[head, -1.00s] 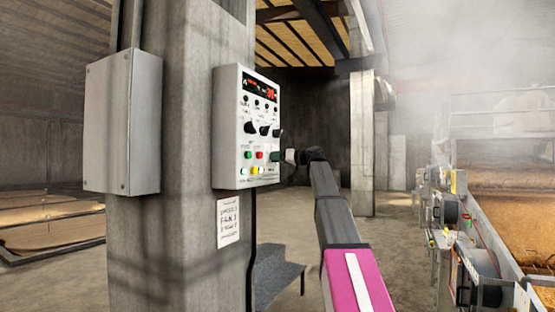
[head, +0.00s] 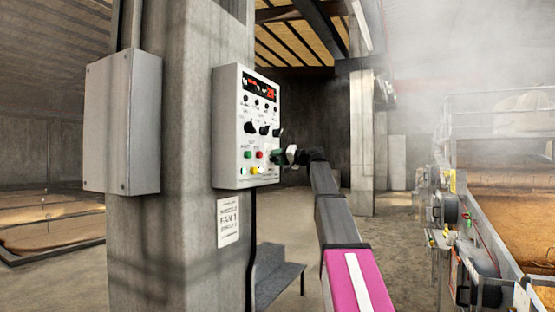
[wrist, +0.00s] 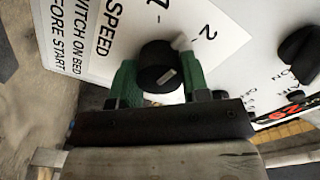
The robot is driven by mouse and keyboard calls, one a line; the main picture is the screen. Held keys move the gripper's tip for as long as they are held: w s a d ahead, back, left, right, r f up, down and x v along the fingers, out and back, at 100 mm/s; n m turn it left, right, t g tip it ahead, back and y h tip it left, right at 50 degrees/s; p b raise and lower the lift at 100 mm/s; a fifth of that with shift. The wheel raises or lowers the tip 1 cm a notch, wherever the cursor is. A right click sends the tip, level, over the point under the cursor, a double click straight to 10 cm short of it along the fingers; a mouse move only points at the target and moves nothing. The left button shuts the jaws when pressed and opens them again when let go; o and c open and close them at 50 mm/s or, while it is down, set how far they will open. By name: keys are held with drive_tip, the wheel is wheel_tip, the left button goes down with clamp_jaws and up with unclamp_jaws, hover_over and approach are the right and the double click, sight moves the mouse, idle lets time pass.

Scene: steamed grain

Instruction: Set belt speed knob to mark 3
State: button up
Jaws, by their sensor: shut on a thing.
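The control panel (head: 230,135) is a pale box on the concrete pillar. My gripper (head: 277,157) is at its lower right edge in the head view. In the wrist view, my gripper (wrist: 158,84) has its green fingers on both sides of a round black knob (wrist: 158,54), shut on it. The word SPEED and the scale marks 1 and 2 show on the white panel face (wrist: 222,70) beside the knob. A small grey line is on the knob's face. Mark 3 is not readable, and I cannot tell the knob's exact setting. The head view hides this knob.
Other black knobs (head: 251,127) and coloured buttons (head: 260,155) are close to my gripper on the panel. A grey box (head: 122,122) is on the pillar's left. A conveyor with grain (head: 515,225) stands at right, under steam.

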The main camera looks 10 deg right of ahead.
drive_tip(key=m, duration=0.4)
drive_tip(key=shift+f+m, duration=0.1)
drive_tip(key=shift+m, duration=0.2)
drive_tip(key=m, duration=0.3)
drive_tip(key=shift+m, duration=0.3)
drive_tip(key=m, duration=0.4)
drive_tip(key=shift+f, duration=0.1)
drive_tip(key=shift+m, duration=1.8)
drive_tip(key=shift+f, duration=0.1)
drive_tip(key=o, duration=0.9)
